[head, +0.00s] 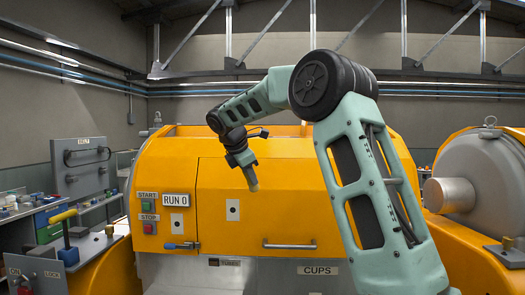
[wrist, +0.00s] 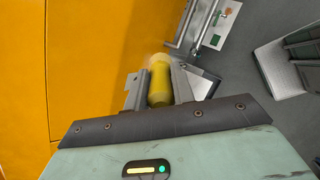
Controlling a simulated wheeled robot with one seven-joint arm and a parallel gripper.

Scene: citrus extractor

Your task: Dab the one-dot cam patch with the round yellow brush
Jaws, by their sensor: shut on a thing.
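My gripper (head: 242,158) is shut on the round yellow brush (head: 252,183) in front of the orange machine's upper face, with the brush pointing down. In the wrist view the brush (wrist: 159,85) sits between the two fingers, its pale, blurred tip outermost. A white plate with a dark mark (head: 232,210) is on the orange face below and left of the brush. A similar white plate (head: 176,223) is farther left, under the RUN 0 sign. Both are too small for me to tell which is the one-dot cam patch. The brush appears apart from both plates.
The orange machine (head: 290,205) fills the middle, with a handle bar (head: 289,245) and a blue-tipped lever (head: 181,246) on its front. START and STOP buttons (head: 149,228) are at left. A grey drum (head: 487,180) stands at right. A cluttered bench is at far left.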

